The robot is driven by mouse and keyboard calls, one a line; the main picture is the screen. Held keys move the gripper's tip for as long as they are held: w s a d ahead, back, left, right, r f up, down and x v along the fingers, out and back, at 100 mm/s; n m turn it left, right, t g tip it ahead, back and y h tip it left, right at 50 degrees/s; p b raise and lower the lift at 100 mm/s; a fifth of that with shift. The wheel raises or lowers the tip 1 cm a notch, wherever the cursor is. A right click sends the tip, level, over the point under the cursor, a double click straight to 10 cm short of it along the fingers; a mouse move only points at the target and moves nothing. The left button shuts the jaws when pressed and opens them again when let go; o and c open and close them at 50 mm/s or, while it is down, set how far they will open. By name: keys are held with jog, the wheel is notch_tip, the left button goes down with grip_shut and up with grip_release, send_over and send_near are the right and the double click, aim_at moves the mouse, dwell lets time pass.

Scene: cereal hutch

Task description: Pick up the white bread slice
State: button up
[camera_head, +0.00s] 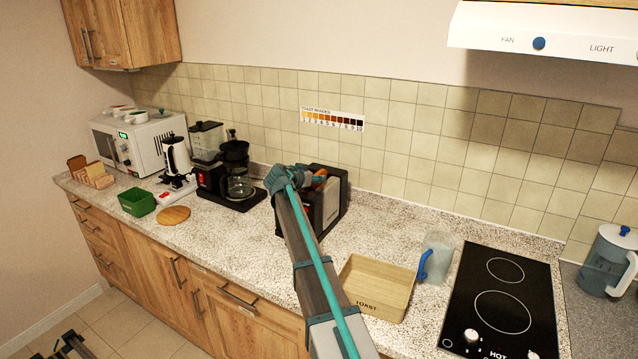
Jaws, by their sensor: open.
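Several bread slices stand in a rack (92,179) at the far left end of the counter. One slice is darker brown (76,162) and another is paler tan (97,170); they are small, and I cannot tell for certain which is the white one. My gripper (318,180) is far to the right of the rack, at the black and silver toaster (328,207). It is open. My arm hides part of the toaster, and a small orange patch shows beside the gripper; I cannot tell what it is or whether the gripper touches the toaster.
A green box (137,202), round wooden board (173,216), kettle (177,158), blender (206,141) and coffee maker (236,172) stand between rack and toaster. A microwave (137,139) is behind the rack. A toast tray (366,303), jug (437,256) and hob (502,300) are right.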

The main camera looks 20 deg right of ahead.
grip_shut()
dwell(0.4)
